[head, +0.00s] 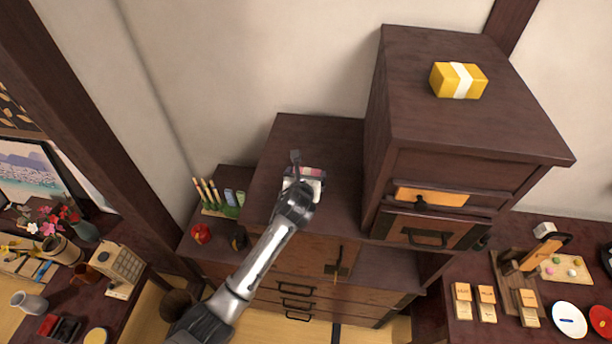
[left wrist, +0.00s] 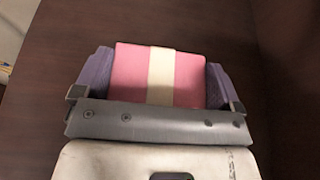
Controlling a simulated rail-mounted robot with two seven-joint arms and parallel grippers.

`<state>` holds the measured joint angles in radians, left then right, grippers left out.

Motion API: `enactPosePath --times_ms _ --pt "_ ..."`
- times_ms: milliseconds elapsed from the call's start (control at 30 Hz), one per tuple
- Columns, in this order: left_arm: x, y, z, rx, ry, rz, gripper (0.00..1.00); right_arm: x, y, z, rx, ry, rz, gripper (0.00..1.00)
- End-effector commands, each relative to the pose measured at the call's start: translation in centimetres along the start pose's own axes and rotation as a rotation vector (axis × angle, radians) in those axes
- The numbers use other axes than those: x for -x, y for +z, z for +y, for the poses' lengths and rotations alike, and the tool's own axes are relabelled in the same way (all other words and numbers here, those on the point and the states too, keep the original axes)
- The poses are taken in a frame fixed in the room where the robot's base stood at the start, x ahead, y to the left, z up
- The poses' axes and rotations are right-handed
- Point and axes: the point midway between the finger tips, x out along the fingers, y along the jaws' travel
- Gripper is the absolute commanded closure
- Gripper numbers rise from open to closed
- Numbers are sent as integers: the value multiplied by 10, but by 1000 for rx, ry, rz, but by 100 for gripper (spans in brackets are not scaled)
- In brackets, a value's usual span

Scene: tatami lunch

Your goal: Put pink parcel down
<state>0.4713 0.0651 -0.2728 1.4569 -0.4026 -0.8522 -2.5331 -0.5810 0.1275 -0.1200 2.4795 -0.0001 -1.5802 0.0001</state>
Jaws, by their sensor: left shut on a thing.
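The pink parcel (left wrist: 190,80) with a cream band sits between the two purple fingers of my left gripper (left wrist: 157,82) in the left wrist view. The fingers press on its two sides. In the head view my left gripper (head: 303,172) is over the middle step of the dark wooden chest (head: 330,135). The pink parcel (head: 313,171) shows there only in part, behind the gripper. Dark wood lies behind and around it. I cannot tell whether the parcel touches the surface. My right gripper is not in view.
A yellow parcel (head: 441,79) with a white band lies on the taller chest section (head: 470,120), which rises to the right. A lower step at left holds a red round object (head: 201,233) and a stand with thin sticks (head: 213,197). Bare wood surrounds my gripper.

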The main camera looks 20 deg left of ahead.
Motion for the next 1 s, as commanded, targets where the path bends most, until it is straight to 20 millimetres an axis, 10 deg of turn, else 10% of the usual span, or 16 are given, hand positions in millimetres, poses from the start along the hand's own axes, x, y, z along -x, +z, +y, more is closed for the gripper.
enactPosePath --times_ms 267,300,400,1000 --pt "-1 -2 0 -1 0 -1 36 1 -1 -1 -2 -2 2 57" --pt "-1 -2 0 0 0 0 8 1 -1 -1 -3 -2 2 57" --pt "-1 -2 0 0 0 0 0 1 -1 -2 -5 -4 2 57" --pt "43 1 0 0 -1 -3 0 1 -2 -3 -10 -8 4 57"
